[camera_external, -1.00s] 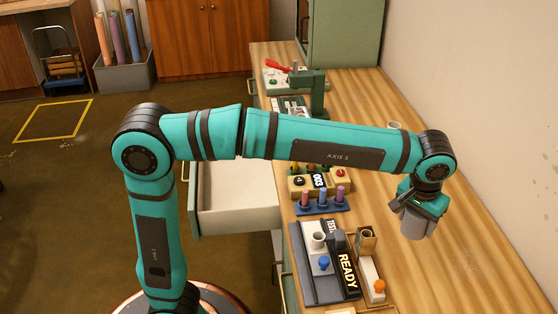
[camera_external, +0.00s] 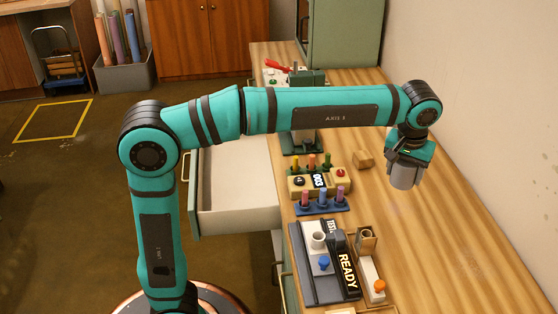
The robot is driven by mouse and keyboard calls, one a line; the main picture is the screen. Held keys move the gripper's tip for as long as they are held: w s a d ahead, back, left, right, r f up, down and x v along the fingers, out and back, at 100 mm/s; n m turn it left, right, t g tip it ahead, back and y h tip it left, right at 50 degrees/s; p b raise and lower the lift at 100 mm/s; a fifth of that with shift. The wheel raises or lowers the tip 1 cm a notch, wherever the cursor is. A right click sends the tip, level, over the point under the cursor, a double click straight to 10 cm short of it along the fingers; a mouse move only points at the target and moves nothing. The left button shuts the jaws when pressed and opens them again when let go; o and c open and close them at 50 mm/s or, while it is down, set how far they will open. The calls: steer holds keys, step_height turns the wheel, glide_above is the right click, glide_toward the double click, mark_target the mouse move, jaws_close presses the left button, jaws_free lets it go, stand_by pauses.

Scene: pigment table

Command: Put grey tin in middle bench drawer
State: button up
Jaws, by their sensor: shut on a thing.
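The grey tin (camera_external: 404,176) is held in my gripper (camera_external: 408,160), above the right side of the wooden bench. My gripper is shut on the tin's upper part and points down. An open bench drawer (camera_external: 236,188) sticks out on the left side of the bench, with a pale, empty-looking inside. My arm passes over its far end. The tin is well to the right of the drawer and apart from it.
A green cabinet (camera_external: 342,40) stands at the back. The bench's right side is largely clear.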

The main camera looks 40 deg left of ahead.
steer(key=w+a+n, duration=0.2)
steer(key=w+a, duration=0.3)
steer(key=a, duration=0.3)
steer(key=w+a+n, duration=0.3)
steer(key=w+a, duration=0.3)
steer(key=a, duration=0.2)
steer(key=n+g+y, duration=0.2)
steer(key=n, duration=1)
glide_above(232, 160)
steer(key=shift+h, duration=0.3)
steer(key=f, duration=3.2)
steer(key=shift+d+f, duration=0.2)
steer(key=shift+d, duration=0.1)
steer(key=shift+f, duration=0.15)
steer(key=o, duration=1.1)
